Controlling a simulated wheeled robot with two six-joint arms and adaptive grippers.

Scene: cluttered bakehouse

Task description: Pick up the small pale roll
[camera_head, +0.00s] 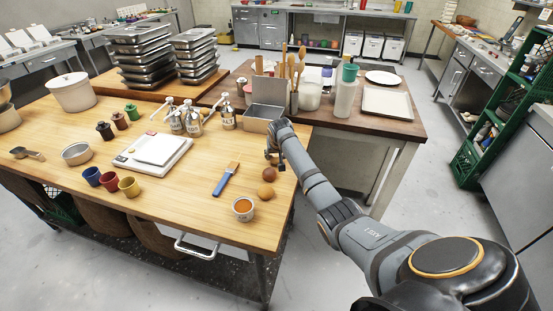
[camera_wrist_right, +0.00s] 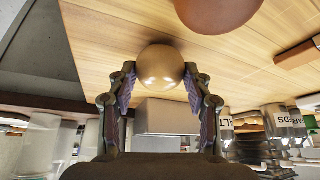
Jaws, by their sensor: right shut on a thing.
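The small pale roll (camera_wrist_right: 160,66) is round and smooth, and sits between the two fingertips of my right gripper (camera_wrist_right: 160,76) in the right wrist view. Both fingers are shut on its sides. In the head view my right gripper (camera_head: 275,158) is at the right end of the wooden table, and the roll in it is mostly hidden. I cannot tell whether the roll touches the table. A darker brown roll (camera_head: 269,174) lies just in front of the gripper; it also shows large in the right wrist view (camera_wrist_right: 215,10). My left gripper is not in view.
A white scale (camera_head: 153,152) stands left.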

